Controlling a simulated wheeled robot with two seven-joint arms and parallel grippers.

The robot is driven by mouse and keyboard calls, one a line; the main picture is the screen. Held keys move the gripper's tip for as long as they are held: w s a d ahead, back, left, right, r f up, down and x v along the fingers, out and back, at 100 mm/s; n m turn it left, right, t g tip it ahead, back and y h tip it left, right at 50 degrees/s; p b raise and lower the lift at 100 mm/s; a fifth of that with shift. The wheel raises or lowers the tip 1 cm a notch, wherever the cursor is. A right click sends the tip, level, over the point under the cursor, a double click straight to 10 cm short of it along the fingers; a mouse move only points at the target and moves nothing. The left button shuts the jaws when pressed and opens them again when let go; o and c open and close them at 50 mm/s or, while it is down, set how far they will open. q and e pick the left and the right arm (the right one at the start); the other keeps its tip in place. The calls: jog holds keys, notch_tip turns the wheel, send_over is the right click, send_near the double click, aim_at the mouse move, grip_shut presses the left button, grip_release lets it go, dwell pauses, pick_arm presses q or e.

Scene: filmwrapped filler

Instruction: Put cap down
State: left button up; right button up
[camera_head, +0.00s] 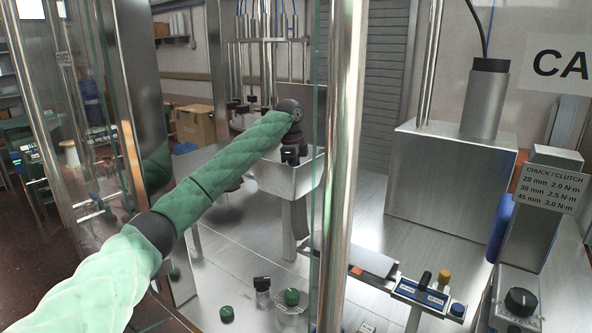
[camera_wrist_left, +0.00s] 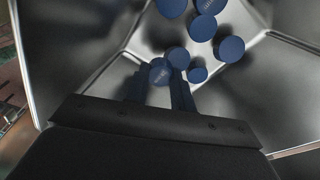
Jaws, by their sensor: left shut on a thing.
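My left arm reaches through the glass-sided frame to a metal bin (camera_head: 270,180). My left gripper (camera_head: 290,154) is over the bin, small and dark in the head view. In the left wrist view, the gripper (camera_wrist_left: 158,82) points down into the bin. It is shut on a blue cap (camera_wrist_left: 158,72) between its two dark fingers. Several loose blue caps lie in the bin beyond the fingertips; one loose cap (camera_wrist_left: 229,49) is at the upper right. Whether the held cap touches the others is unclear. My right gripper is not in view.
A steel post (camera_head: 341,170) and glass pane stand beside my arm. A small blue rack (camera_head: 420,293) with black, yellow and blue tops stands right. A control post (camera_head: 535,210) stands far right.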

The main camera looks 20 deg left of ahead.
pick_arm(q)
jog(key=shift+f, duration=0.1)
jog(key=shift+s, duration=0.15)
jog(key=shift+d, duration=0.1)
jog(key=shift+f, duration=0.5)
jog(key=o, duration=0.9)
jog(key=shift+o, duration=0.2)
